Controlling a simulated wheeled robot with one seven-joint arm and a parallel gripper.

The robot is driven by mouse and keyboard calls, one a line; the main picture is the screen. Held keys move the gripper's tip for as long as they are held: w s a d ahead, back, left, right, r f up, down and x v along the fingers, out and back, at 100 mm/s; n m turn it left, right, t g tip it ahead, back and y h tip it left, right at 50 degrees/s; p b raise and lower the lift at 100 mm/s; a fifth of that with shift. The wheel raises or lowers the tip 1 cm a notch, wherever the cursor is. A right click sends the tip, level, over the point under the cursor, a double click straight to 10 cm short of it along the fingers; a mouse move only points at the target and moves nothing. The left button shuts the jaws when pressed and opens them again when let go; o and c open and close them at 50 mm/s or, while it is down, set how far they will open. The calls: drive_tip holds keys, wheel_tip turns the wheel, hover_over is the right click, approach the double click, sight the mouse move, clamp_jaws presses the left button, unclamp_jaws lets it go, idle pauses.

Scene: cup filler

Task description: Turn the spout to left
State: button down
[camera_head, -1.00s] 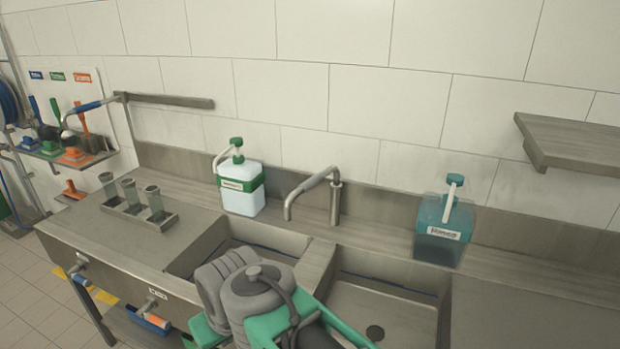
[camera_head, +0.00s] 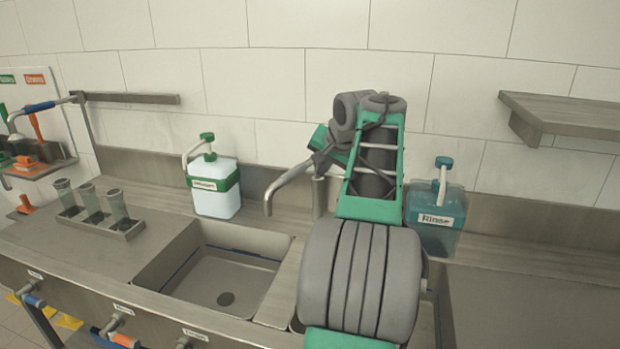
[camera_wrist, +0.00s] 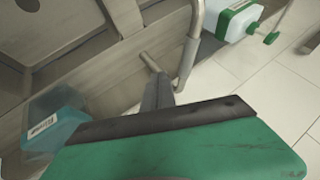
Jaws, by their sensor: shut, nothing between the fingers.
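The metal spout (camera_head: 290,184) rises from its post (camera_head: 319,197) behind the sink, and its bent end hangs to the left, by the right rim of the left basin. In the wrist view the spout (camera_wrist: 192,50) runs just to the right of the fingers. My gripper (camera_head: 319,163) is at the post end of the spout, on its right side. Its fingers (camera_wrist: 157,92) are shut with nothing between them. They look close beside the tube; I cannot tell whether they touch it. My arm hides part of the spout and the right basin.
A white soap bottle with green bands (camera_head: 214,190) stands left of the spout. A teal rinse bottle (camera_head: 436,225) stands close to my arm on the right. The left basin (camera_head: 222,275) is empty. Several glass tubes stand in a rack (camera_head: 128,230). A shelf (camera_head: 565,112) is on the wall.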

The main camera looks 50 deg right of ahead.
drive_tip(key=w+d+f+p, duration=0.1)
drive_tip(key=w+f, duration=0.5)
drive_tip(key=w, duration=0.3)
drive_tip(key=shift+d, duration=0.25)
drive_tip(key=shift+w, duration=0.1)
